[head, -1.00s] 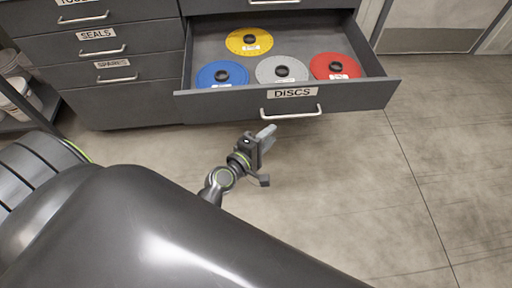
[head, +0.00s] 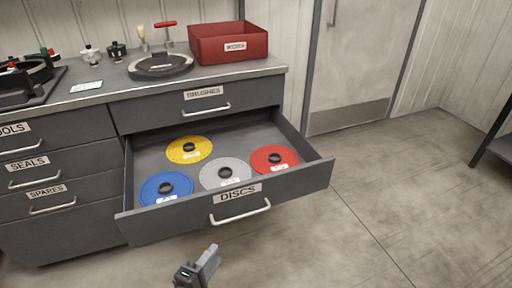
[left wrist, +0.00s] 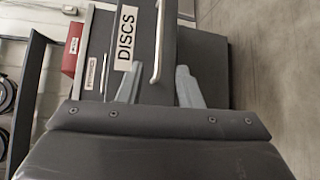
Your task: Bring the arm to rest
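My left gripper (head: 204,266) is at the bottom of the head view, in front of the open discs drawer (head: 160,224) and apart from its handle (head: 241,212). In the left wrist view its two grey fingers (left wrist: 158,90) stand apart with nothing held. The drawer's labelled front (left wrist: 123,68) and handle (left wrist: 159,42) show beyond and between them. The rest of the left arm is out of the head view. My right gripper is in neither view.
The drawer holds a yellow disc (head: 203,151), a blue disc (head: 151,190), a grey disc (head: 212,178) and a red disc (head: 288,160). A red bin (head: 267,45) stands on the counter (head: 113,89).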

